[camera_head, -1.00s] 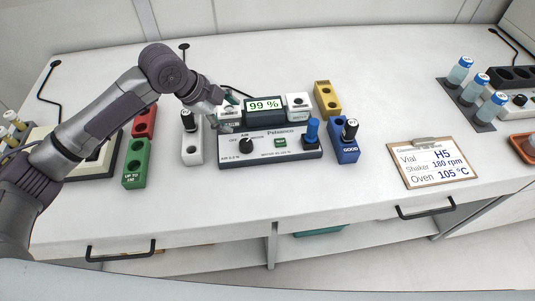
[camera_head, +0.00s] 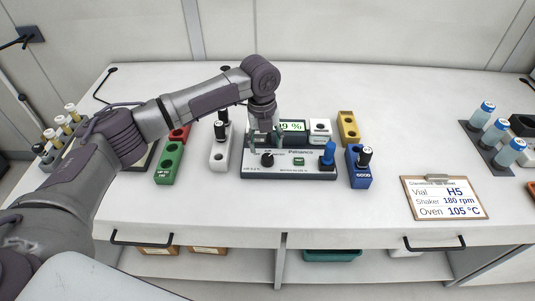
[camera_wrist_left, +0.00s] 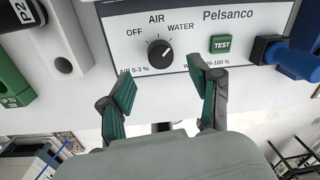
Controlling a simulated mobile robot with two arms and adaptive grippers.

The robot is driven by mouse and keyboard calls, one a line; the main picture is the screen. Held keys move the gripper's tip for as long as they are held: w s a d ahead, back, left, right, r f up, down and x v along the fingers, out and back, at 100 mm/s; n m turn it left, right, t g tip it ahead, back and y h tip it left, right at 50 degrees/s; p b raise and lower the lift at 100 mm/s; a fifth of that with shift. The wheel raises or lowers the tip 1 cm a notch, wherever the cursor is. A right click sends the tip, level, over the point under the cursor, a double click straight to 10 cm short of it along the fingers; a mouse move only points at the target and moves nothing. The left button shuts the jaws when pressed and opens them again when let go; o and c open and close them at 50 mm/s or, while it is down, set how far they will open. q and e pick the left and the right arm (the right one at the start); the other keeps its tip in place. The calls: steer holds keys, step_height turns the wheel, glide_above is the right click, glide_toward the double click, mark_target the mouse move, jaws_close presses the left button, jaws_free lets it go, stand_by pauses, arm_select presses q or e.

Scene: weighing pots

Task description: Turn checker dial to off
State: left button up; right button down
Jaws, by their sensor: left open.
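The checker (camera_head: 305,170) is a grey box with a light front panel marked OFF, AIR and WATER, standing on the bench. Its black dial (camera_head: 267,160) is at the panel's left; in the left wrist view the dial (camera_wrist_left: 160,53) has a white mark that appears to point up and right, toward WATER. My left gripper (camera_head: 264,140) is above the dial, pointing down. In the left wrist view its green-padded fingers (camera_wrist_left: 165,98) are apart and empty, with the dial beyond their tips. The display reading (camera_head: 292,126) is partly hidden by my arm. My right gripper is not in view.
A blue plug (camera_head: 328,153) stands at the panel's right, and a green TEST button (camera_wrist_left: 221,44) is right of the dial. A white block (camera_head: 219,157), green block (camera_head: 169,163) and blue block (camera_head: 358,175) flank the checker. The bench front is clear.

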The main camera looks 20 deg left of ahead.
mark_target(267, 157)
arm_select(q)
step_height(267, 157, down, 4)
steer(key=shift+d+f, duration=0.15)
steer(key=shift+f, duration=0.05)
steer(key=shift+w+f, duration=0.1)
steer(key=shift+f, duration=0.5)
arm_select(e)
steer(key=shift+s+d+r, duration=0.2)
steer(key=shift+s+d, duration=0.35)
